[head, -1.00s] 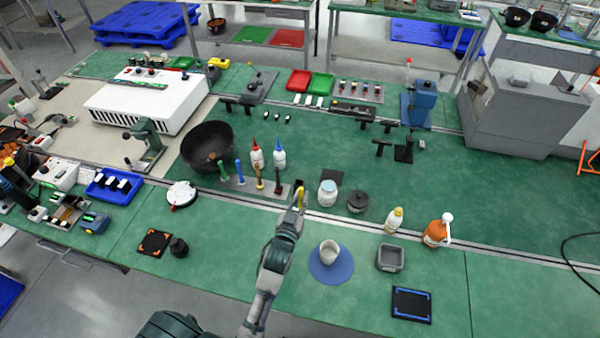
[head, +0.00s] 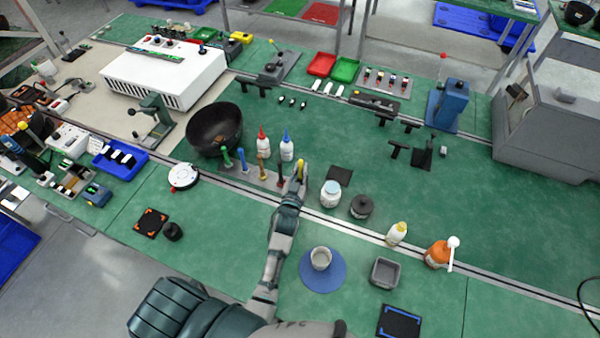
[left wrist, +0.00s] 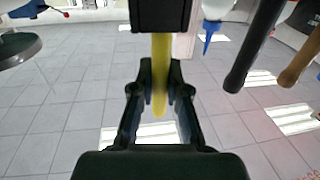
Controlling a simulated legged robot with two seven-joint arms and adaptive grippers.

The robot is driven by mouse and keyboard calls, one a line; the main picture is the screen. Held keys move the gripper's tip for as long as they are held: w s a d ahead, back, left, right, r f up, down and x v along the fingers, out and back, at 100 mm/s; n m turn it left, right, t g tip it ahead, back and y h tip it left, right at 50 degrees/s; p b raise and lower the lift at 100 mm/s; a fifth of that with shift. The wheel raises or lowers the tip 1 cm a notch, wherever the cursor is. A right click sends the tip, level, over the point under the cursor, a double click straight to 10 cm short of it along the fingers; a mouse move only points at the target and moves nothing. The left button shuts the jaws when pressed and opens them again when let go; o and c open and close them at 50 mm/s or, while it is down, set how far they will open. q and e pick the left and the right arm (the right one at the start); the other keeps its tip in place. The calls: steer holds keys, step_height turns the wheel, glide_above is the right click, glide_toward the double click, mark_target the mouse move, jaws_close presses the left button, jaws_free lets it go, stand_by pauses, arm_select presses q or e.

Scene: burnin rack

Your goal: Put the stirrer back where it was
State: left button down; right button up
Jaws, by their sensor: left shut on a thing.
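A yellow-handled stirrer (head: 303,168) stands at the right end of the rack row; it also shows in the left wrist view (left wrist: 161,50) as a yellow rod. My left gripper (head: 300,177) is shut on it, with the rod between its two fingers in the left wrist view (left wrist: 160,88). There the rod meets a black block (left wrist: 160,14); I cannot tell whether it sits in it or in front of it. The tool rack (head: 237,169) holds green, blue, brown and black handles left of my gripper, partly hidden by it. My right gripper is not in view.
Red- and blue-capped bottles (head: 287,148) stand behind the rack. A black bowl (head: 214,128) is at the left. A lidded jar (head: 331,193) and a dark round pot (head: 361,206) stand right of my gripper. A cup (head: 321,258) stands on a blue mat in front.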

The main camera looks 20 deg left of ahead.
arm_select(q)
steer(key=shift+d+f, duration=0.35)
steer(key=shift+f, duration=0.2)
steer(key=shift+d, duration=0.35)
steer(key=c, duration=1.2)
jaws_free()
steer(key=shift+a, duration=0.25)
steer(key=shift+a+f, duration=0.15)
steer(key=shift+a, duration=0.3)
steer(key=v, duration=1.2)
steer(key=shift+d, duration=0.3)
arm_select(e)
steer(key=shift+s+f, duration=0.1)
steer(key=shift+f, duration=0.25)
arm_select(q)
steer(key=shift+r, duration=0.3)
